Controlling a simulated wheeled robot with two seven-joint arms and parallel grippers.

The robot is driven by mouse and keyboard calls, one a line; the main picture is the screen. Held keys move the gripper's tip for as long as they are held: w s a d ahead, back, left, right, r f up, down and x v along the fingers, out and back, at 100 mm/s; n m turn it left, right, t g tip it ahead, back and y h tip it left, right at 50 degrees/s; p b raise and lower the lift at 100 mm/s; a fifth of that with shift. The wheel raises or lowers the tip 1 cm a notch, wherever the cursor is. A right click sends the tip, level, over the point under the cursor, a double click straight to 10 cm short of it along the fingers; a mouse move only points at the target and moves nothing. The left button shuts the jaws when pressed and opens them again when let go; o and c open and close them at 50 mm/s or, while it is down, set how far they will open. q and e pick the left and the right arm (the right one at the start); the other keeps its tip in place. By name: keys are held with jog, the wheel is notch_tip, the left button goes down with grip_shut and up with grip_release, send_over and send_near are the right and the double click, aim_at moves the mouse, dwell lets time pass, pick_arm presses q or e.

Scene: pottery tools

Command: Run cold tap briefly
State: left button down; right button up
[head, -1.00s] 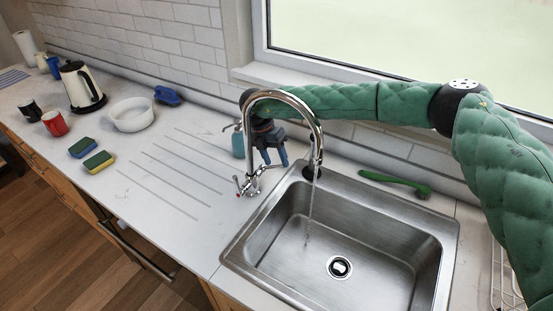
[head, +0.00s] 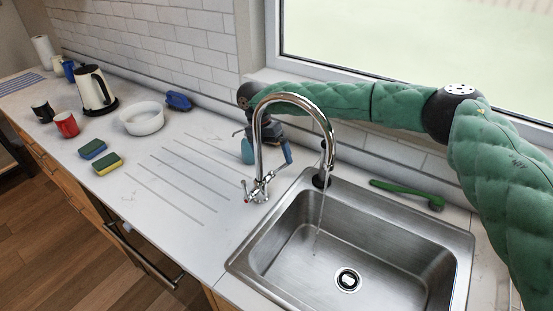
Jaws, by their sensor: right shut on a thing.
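The chrome tap (head: 262,150) has a tall curved spout and stands at the back left corner of the steel sink (head: 300,245). A thin stream of water (head: 320,215) falls from its spout into the basin. Small cross-shaped handles (head: 262,187) sit at the tap's base. My right gripper (head: 287,158) is behind the tap, partly hidden by the spout column, with its blue fingers pointing down near the right-hand handle. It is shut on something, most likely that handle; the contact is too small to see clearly. My left gripper is not in view.
A green brush (head: 408,193) lies behind the sink. Sponges (head: 107,163), mugs (head: 66,124), a kettle (head: 96,92) and a white bowl (head: 142,118) stand further left. The ridged drainer area is clear.

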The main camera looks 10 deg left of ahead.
jog(key=shift+s+a+f+b, duration=0.1)
jog(key=shift+a+b, duration=0.1)
jog(key=shift+a, duration=0.3)
jog(key=shift+a+f+b, duration=0.1)
jog(key=shift+a+b, duration=0.05)
jog(key=shift+a, duration=0.3)
jog(key=shift+r, duration=0.35)
jog(key=shift+c, duration=0.2)
jog(key=shift+a+r, duration=0.1)
jog(key=shift+r, duration=0.85)
jog(key=c, duration=1)
jog(key=r, duration=0.3)
jog(key=r+p, duration=0.1)
jog(key=r, duration=0.1)
jog(key=shift+w+d+r, duration=0.3)
jog(key=shift+w+r, duration=0.05)
jog(key=shift+w, duration=0.05)
